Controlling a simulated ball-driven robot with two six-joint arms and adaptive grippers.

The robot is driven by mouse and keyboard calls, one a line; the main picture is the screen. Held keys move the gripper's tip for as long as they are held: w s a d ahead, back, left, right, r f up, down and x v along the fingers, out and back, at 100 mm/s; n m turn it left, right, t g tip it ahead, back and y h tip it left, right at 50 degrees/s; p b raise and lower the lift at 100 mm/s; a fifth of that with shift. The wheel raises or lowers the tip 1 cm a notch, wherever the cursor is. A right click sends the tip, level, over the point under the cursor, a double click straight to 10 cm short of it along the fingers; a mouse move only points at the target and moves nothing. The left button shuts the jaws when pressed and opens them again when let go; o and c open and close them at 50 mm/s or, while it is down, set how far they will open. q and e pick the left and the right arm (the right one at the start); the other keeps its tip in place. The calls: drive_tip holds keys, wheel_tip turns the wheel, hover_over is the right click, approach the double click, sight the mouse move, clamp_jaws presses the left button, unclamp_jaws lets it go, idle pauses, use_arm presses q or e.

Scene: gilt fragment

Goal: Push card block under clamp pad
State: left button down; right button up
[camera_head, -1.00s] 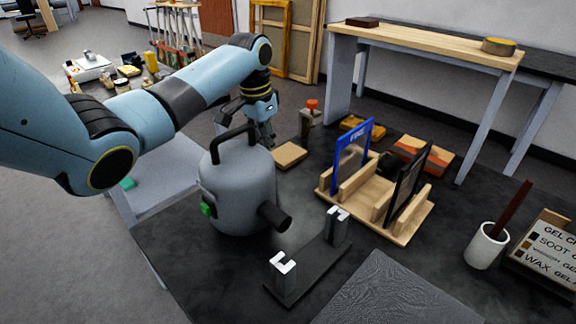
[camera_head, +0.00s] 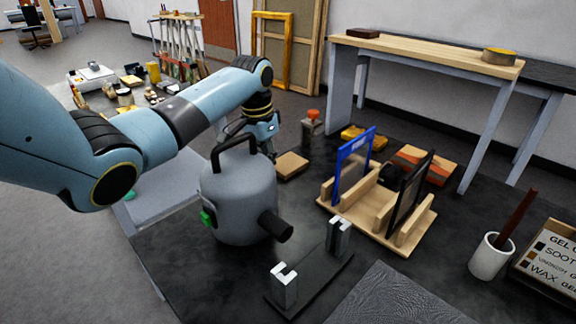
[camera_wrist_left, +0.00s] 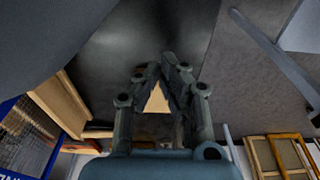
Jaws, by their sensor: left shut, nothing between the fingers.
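A flat tan block (camera_head: 292,165), probably the card block, lies on the dark tabletop behind the grey canister. My left gripper (camera_head: 271,155) points down at the block's left side, partly hidden by the canister; I cannot tell whether it touches the block. In the left wrist view, the shut, empty fingers (camera_wrist_left: 162,70) come together at the tips, and a tan patch (camera_wrist_left: 157,100), likely the block, shows between their links. A small upright device with an orange knob (camera_head: 313,115), possibly the clamp, stands behind the block. Its pad cannot be made out. My right gripper is not in view.
The grey canister (camera_head: 238,200) with a black handle stands just in front of the gripper. A wooden rack (camera_head: 360,222) holding blue and black panels stands to the right. A black stand with two metal posts (camera_head: 310,275) is in front.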

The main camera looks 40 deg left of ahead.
sight(291, 160)
use_arm(q)
drive_tip(key=shift+f, duration=0.35)
idle(0.7)
drive_tip(key=shift+r+p, duration=0.15)
drive_tip(key=shift+p, duration=0.25)
idle(0.3)
drive_tip(key=shift+w+b, duration=0.35)
drive_tip(key=shift+w, duration=0.05)
drive_tip(key=shift+w+d+b, duration=0.15)
drive_tip(key=shift+w+b, duration=0.85)
drive_tip(key=shift+w, duration=0.4)
drive_tip(key=shift+w+d+b, duration=0.15)
drive_tip(key=shift+w+b, duration=1.95)
drive_tip(key=shift+w, duration=0.15)
